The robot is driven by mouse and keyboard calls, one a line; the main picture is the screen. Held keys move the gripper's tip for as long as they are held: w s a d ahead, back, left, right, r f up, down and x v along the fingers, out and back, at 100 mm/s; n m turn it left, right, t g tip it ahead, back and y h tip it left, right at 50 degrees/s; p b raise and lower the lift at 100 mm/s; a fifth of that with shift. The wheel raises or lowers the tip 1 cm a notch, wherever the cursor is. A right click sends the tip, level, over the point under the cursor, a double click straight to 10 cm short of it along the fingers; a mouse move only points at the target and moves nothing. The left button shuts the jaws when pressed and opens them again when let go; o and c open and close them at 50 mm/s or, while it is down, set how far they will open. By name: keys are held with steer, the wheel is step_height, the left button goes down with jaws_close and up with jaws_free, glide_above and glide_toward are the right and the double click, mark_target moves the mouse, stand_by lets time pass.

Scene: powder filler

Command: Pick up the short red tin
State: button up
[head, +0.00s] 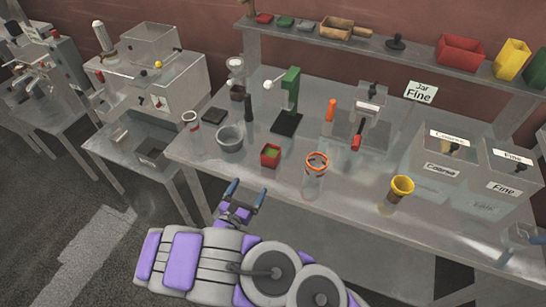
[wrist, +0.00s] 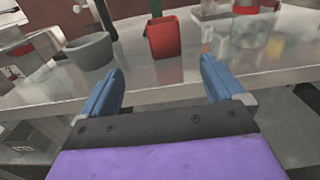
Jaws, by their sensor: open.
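The short red tin (head: 270,156) stands on the metal table near its front edge, with something green inside. In the wrist view the red tin (wrist: 165,37) stands upright ahead, roughly between the lines of my two fingers and beyond their tips. My gripper (head: 246,194) is open and empty, in front of the table's front edge in the head view. Its blue fingers (wrist: 160,75) are spread wide in the wrist view, and neither touches the tin.
A grey bowl (head: 230,138) stands left of the tin, and a clear jar with an orange rim (head: 315,174) stands right. A green press (head: 289,100) is behind. A yellow funnel cup (head: 399,194) and clear bins (head: 447,160) are farther right. The table edge (wrist: 140,99) crosses below the tin.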

steer(key=b, duration=0.1)
glide_toward(268, 160)
steer(key=x, duration=0.3)
steer(key=shift+w+d+f, duration=0.2)
steer(key=shift+d, duration=0.1)
steer(key=w+b, duration=0.1)
steer(key=w, duration=0.2)
steer(key=shift+w+d, duration=0.15)
steer(key=shift+w, duration=0.6)
steer(key=x, duration=0.2)
steer(key=b+x, duration=0.1)
steer(key=x, duration=0.1)
steer(key=shift+w+d+r, duration=0.15)
steer(key=shift+w+d, duration=0.1)
steer(key=shift+d, duration=0.25)
steer(key=shift+w, duration=0.25)
steer(key=shift+a, duration=0.1)
steer(key=shift+a, duration=0.1)
